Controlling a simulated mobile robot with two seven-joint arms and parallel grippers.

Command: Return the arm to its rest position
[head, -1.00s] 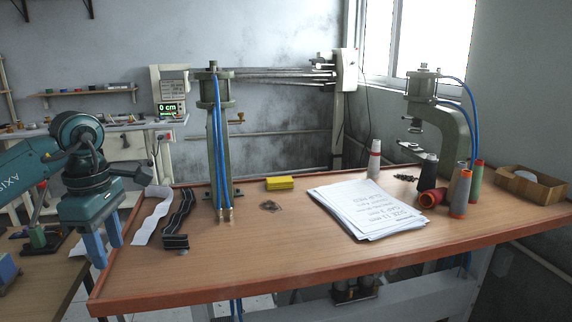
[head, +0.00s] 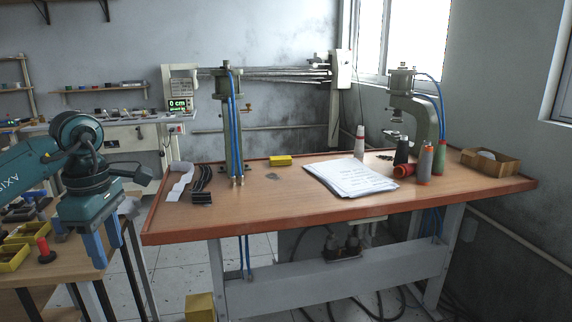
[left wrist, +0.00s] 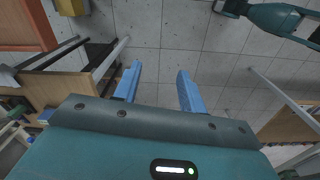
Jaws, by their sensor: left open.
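My left gripper (head: 95,246) is at the left of the head view, pointing down with its two blue fingers apart. It is in front of the left side table and to the left of the main workbench (head: 250,222), touching neither as far as I can see. In the left wrist view my left gripper (left wrist: 158,92) is open and empty, with tiled floor beyond the fingers. My right gripper does not show in the head view. A teal part of my own body shows at the top right of the left wrist view.
The workbench carries two pneumatic presses (head: 232,130), a paper stack (head: 348,178), thread spools (head: 425,165), a yellow box (head: 280,161) and dark strips (head: 201,184). A side table (head: 75,272) with yellow bins (head: 27,232) stands at left. A yellow box (head: 200,307) is on the floor.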

